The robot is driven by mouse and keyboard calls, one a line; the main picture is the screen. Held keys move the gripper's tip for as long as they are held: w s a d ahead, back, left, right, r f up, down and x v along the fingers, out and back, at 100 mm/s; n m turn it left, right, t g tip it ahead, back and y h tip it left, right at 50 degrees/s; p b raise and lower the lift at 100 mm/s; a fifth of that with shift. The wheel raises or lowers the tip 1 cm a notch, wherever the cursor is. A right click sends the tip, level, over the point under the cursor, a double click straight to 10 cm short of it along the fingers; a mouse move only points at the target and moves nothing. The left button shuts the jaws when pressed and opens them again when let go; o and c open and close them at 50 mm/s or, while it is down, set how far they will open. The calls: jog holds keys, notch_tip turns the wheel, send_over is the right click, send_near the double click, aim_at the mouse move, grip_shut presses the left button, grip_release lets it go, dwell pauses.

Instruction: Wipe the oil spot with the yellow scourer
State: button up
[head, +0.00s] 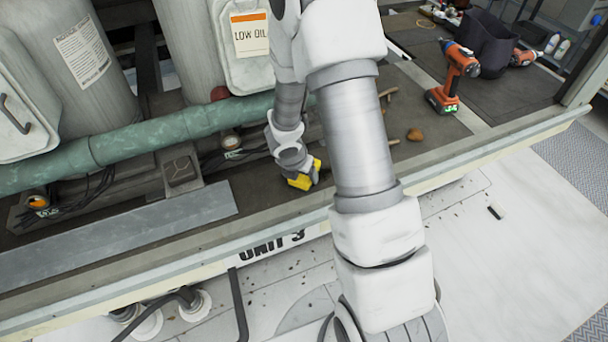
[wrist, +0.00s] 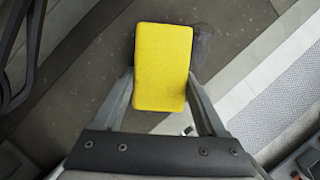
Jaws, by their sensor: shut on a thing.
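The yellow scourer (head: 301,181) is low over the dark deck at the foot of the unit, just behind its front rail. In the wrist view the yellow scourer (wrist: 162,68) sits between the two fingers of my gripper (wrist: 160,92), which is shut on it. In the head view my gripper (head: 309,170) is mostly hidden by the scourer and my wrist. A darker patch, perhaps the oil spot (wrist: 203,44), shows beside the scourer's right edge in the wrist view; the scourer covers part of it. I cannot tell whether the scourer touches the deck.
A green pipe (head: 150,138) runs behind the scourer. A grey metal strip (head: 120,236) lies to the left. A brown lump (head: 414,135) and an orange drill (head: 455,75) are to the right. The front rail (head: 240,235) borders the deck. My arm hides part of the deck.

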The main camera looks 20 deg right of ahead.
aim_at(302, 192)
jog(key=shift+w+p, duration=1.25)
jog(key=shift+w, duration=0.4)
jog(key=shift+w+a, duration=0.2)
jog(key=shift+a, duration=1.05)
jog(key=shift+s+a+b, duration=0.1)
jog(key=shift+s+b, duration=0.3)
jog(key=shift+b, duration=0.35)
jog(key=shift+s+a+b, duration=0.2)
jog(key=shift+s+b, duration=0.45)
jog(key=shift+s, duration=0.2)
jog(key=shift+s+d+b, duration=0.25)
jog(key=shift+s+b, duration=0.05)
jog(key=shift+s, duration=0.35)
jog(key=shift+s+d+f+b, duration=0.15)
jog(key=shift+s+b, duration=0.4)
jog(key=shift+b, duration=0.05)
jog(key=shift+s+d+b, duration=0.1)
jog(key=shift+s+b, duration=0.8)
jog(key=shift+s, duration=0.5)
